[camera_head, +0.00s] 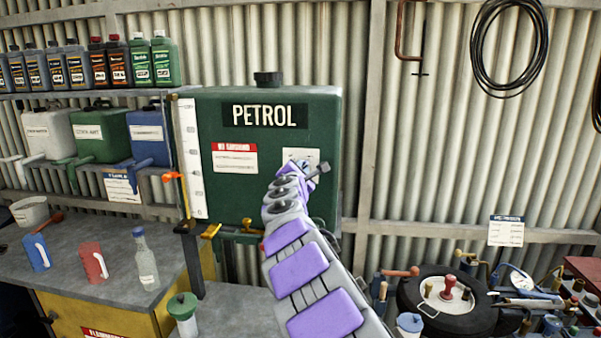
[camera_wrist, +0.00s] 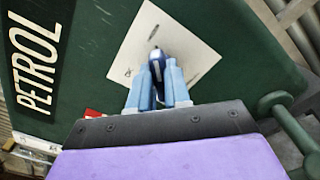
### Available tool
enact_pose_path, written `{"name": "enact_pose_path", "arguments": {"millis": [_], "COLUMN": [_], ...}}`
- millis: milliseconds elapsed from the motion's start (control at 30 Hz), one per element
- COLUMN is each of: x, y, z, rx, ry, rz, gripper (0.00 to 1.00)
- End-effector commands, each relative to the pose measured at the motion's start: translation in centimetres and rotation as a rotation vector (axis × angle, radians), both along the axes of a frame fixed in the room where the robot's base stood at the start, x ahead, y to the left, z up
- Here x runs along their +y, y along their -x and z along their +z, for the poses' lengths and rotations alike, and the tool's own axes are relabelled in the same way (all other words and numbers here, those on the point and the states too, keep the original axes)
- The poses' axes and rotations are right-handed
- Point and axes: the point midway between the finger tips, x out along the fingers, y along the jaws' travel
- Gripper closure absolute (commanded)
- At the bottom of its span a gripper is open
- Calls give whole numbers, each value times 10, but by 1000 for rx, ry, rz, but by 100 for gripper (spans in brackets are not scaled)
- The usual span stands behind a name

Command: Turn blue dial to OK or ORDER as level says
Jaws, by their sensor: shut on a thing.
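The card looks tilted there because my wrist is rolled. In the head view, my gripper (camera_head: 312,171) hides most of the dial. A white level scale (camera_head: 190,145) runs up the tank's left side, with an orange pointer (camera_head: 172,177) beside its lower half.
Several jerrycans (camera_head: 100,135) and bottles (camera_head: 75,66) stand on shelves at left. A glass bottle (camera_head: 146,262) and two mugs (camera_head: 92,262) stand on the bench (camera_head: 120,225). A tyre (camera_head: 415,290) and tools crowd the lower right.

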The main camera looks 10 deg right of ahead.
Motion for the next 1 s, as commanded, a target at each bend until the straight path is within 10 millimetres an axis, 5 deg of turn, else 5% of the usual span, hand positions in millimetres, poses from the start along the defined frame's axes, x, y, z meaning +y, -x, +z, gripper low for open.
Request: {"name": "enact_pose_path", "arguments": {"millis": [300,333,600,1000], "x": [1,1,0,2], "y": [-1,-1,0,6], "z": [-5,-5,-3,0], "rx": [6,6,3,0], "ry": [-5,-5,-3,-3], "rz": [2,2,0,1], "gripper": [100,82,57,57]}}
